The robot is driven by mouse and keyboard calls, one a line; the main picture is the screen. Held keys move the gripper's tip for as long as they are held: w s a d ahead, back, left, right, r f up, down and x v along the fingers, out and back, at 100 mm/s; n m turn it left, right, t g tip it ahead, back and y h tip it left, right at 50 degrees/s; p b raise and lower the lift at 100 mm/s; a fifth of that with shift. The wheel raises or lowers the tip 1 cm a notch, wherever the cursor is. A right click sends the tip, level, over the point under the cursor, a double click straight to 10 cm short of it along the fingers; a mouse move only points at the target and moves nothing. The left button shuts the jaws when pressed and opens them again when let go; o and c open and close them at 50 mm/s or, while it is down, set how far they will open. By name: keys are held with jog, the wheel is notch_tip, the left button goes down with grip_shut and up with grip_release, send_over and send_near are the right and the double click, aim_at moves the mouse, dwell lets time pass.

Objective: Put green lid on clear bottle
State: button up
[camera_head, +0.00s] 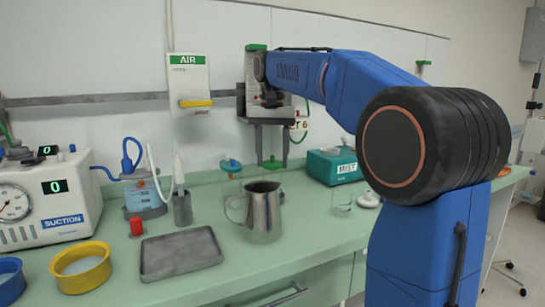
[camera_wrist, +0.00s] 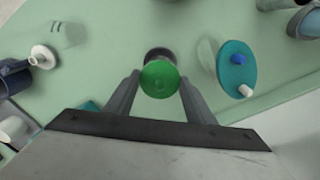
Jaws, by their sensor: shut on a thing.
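My gripper (camera_wrist: 158,98) is shut on the green lid (camera_wrist: 160,78), which sits flat between its two fingertips. In the head view the green lid (camera_head: 270,163) hangs above the counter, higher than the metal jug and behind it. A small grey round shape (camera_wrist: 157,53) shows just beyond the lid in the wrist view; I cannot tell what it is. A clear vessel with a teal top (camera_head: 230,185) stands left of the lid, and its teal top (camera_wrist: 237,72) shows beside my gripper in the wrist view. I cannot pick out the clear bottle for certain.
The metal jug (camera_head: 262,208) stands close in front of the lid. A clear glass (camera_head: 342,200) and the teal MIST box (camera_head: 330,168) are to the right. A grey tray (camera_head: 180,254), yellow bowl (camera_head: 82,268) and suction unit (camera_head: 45,205) are left.

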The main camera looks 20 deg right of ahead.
jog(key=shift+f, duration=0.75)
dwell(0.6)
jog(key=o, duration=1.1)
jog(key=shift+r, duration=0.15)
jog(key=shift+r, duration=3.35)
jog(key=shift+s, duration=0.1)
